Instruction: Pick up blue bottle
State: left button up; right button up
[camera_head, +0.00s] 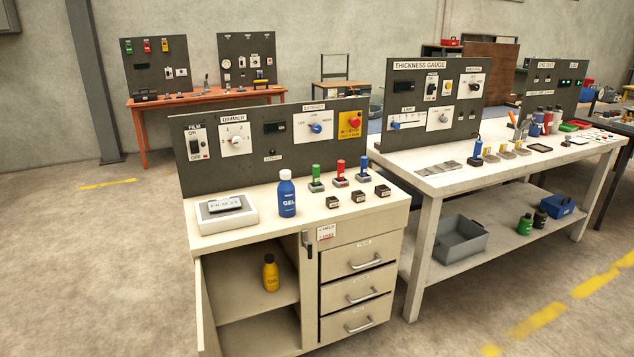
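Neither of my grippers shows in the head view.
Green (316,179) and red (339,174) handled stamps and small black blocks (358,197) stand right of the bottle. A grey control panel (275,140) rises behind it. A yellow bottle (270,273) stands in the open cabinet below. Floor in front left is clear.

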aim_at(287, 189)
jog(key=i+l+z, duration=0.1)
jog(key=i, duration=0.35)
jog(key=i+l, duration=0.2)
jog(key=i, duration=0.25)
jog(key=i+l+z, duration=0.15)
jog(key=i, duration=0.35)
